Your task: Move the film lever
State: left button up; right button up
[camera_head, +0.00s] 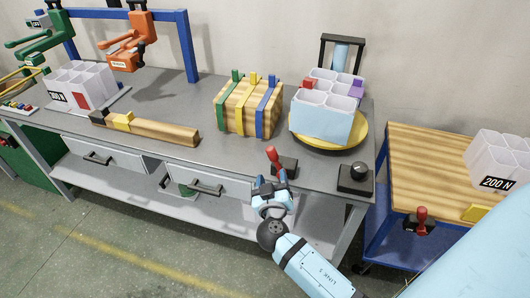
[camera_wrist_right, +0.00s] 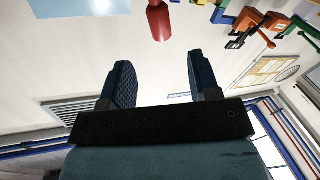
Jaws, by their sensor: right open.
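A lever with a red handle (camera_head: 273,158) stands on a dark base (camera_head: 286,166) at the front edge of the grey bench. A second red-handled lever (camera_head: 422,214) is on the side of the cart; no label shows which one is the film lever. My right gripper (camera_head: 270,182) is just in front of and below the bench lever. In the right wrist view its two fingers (camera_wrist_right: 161,78) are apart with nothing between them. The red handle (camera_wrist_right: 158,20) shows beyond the fingertips, apart from them. My left gripper is not in view.
A black knob box (camera_head: 355,178) sits at the bench's right corner. Behind the lever, white cell blocks (camera_head: 322,118) with a light blue lower wrap stand on a yellow turntable (camera_head: 355,138). A strapped wooden block (camera_head: 236,110) is to the left. The wooden-topped cart (camera_head: 405,165) stands at right.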

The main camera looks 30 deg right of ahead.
aim_at(272, 156)
jog(key=p+x, duration=0.2)
jog(key=x, duration=0.9)
jog(key=shift+w+d+r, duration=0.1)
jog(key=shift+w+d, duration=0.3)
jog(key=shift+w, duration=0.1)
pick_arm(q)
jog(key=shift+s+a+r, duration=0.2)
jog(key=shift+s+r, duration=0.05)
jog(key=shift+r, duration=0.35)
pick_arm(e)
grip_shut()
